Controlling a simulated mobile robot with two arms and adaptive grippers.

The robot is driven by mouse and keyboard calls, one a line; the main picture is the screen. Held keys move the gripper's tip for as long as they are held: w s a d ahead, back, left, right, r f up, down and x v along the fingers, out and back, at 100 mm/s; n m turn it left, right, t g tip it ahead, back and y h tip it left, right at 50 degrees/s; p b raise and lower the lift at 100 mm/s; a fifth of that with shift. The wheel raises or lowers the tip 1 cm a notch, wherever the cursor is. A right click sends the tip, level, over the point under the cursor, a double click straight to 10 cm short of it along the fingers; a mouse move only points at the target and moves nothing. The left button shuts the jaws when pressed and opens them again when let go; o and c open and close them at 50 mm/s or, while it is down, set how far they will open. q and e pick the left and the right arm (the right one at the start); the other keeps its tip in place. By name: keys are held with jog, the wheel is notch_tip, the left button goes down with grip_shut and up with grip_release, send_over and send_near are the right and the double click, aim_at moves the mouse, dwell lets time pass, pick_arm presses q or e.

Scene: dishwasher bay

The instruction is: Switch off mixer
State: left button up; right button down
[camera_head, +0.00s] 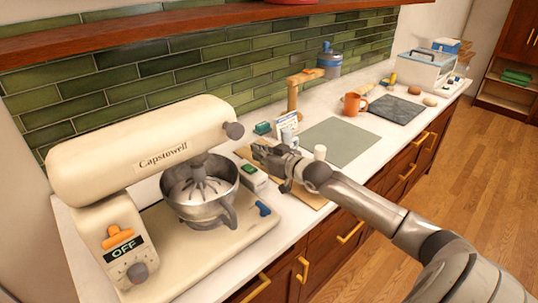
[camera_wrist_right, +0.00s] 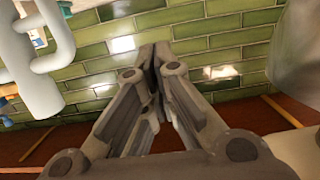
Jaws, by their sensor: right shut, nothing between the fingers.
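The cream stand mixer (camera_head: 150,150) stands at the left of the counter, its head lowered over a metal bowl (camera_head: 200,195) with a whisk inside. On its base, a dark panel reads OFF (camera_head: 123,248), with an orange switch (camera_head: 117,237) above it and a grey knob (camera_head: 138,272) below. My right gripper (camera_head: 262,152) is right of the mixer head, apart from the switch and panel. In the right wrist view its fingers (camera_wrist_right: 155,58) are together and empty, in front of green tiles. My left gripper is not in view.
A small box with a green top (camera_head: 254,178) sits beside the bowl, close below my right gripper. A grey-green mat (camera_head: 340,142), an orange mug (camera_head: 352,104) and a dark board (camera_head: 397,110) lie farther right. A wooden shelf (camera_head: 150,36) runs above the tiles.

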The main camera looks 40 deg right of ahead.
jog(key=shift+r+v, duration=0.15)
jog(key=shift+v, duration=0.95)
jog(key=shift+r+v, duration=0.2)
jog(key=shift+v, duration=0.9)
